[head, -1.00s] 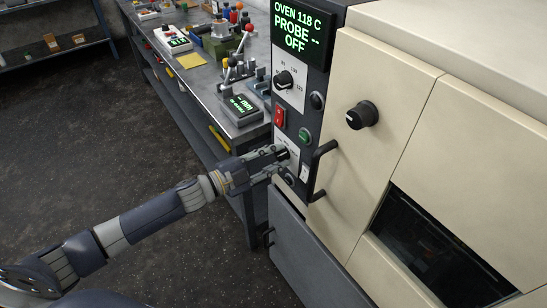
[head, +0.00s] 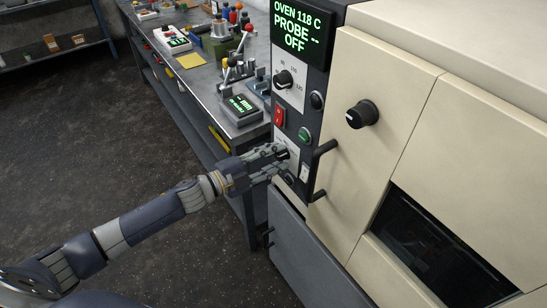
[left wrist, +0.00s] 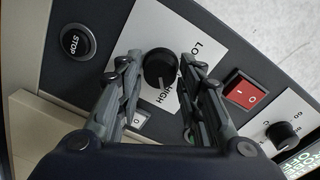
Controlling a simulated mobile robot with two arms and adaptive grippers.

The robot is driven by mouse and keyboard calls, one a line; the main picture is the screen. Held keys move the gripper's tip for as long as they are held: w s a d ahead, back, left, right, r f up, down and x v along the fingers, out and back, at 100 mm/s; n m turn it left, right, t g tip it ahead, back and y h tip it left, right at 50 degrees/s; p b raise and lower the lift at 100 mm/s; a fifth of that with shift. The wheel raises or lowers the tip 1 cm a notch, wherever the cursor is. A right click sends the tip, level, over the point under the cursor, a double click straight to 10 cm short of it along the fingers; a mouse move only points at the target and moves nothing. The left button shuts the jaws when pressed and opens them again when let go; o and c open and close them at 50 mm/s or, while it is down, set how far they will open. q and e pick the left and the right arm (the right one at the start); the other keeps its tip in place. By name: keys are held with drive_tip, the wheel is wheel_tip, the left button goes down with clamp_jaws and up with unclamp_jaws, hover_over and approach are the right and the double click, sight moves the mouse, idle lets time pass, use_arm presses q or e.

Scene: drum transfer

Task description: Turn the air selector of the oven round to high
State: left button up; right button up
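The air selector is a round black knob (left wrist: 160,68) on a white plate marked "LO..." and "HIGH" in the left wrist view. It sits low on the oven's dark control panel (head: 312,88). My left gripper (left wrist: 160,76) is open, with one finger on each side of the knob and a gap visible on both sides. In the head view my left gripper (head: 284,164) is at the panel and partly hides the selector. A pale pointer mark shows on the knob, but its exact setting is hard to tell. My right gripper is not in view.
Near the selector are a red rocker switch (left wrist: 245,92), a black STOP button (left wrist: 77,42) and another knob (left wrist: 283,134). A black door handle (head: 319,170) stands out just right of the gripper. A workbench (head: 205,82) with instruments is behind the arm.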

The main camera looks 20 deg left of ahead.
use_arm(q)
drive_tip(key=shift+o, duration=0.4)
drive_tip(key=shift+s+a, duration=0.1)
drive_tip(key=v, duration=1.1)
drive_tip(key=shift+s+a, duration=0.25)
drive_tip(key=shift+s, duration=0.05)
drive_tip(key=a+f+n+y, duration=0.3)
drive_tip(key=a+f+n, duration=0.1)
drive_tip(key=f, duration=0.5)
drive_tip(key=a+f+n+y, duration=0.3)
drive_tip(key=a+f, duration=0.2)
drive_tip(key=f, duration=0.3)
drive_tip(key=s+a+f+n+g+y, duration=0.1)
drive_tip(key=s+f+n+g+y, duration=0.2)
drive_tip(key=f, duration=0.6)
drive_tip(key=s+a+f+n+y, duration=0.1)
drive_tip(key=s+a+f+n, duration=0.1)
drive_tip(key=s+f, duration=0.45)
drive_tip(key=s+d+f+n+g+y, duration=0.1)
drive_tip(key=s+d+f+n+g, duration=0.25)
drive_tip(key=s+f, duration=1)
drive_tip(key=s+d+f+n+g, duration=0.1)
drive_tip(key=s+d+f+g, duration=0.2)
drive_tip(key=s, duration=0.6)
drive_tip(key=s+d+f+n+g, duration=0.1)
drive_tip(key=s+d+f+g, duration=0.2)
drive_tip(key=s+d+f, duration=0.3)
drive_tip(key=s, duration=0.3)
drive_tip(key=shift+d+n, duration=0.35)
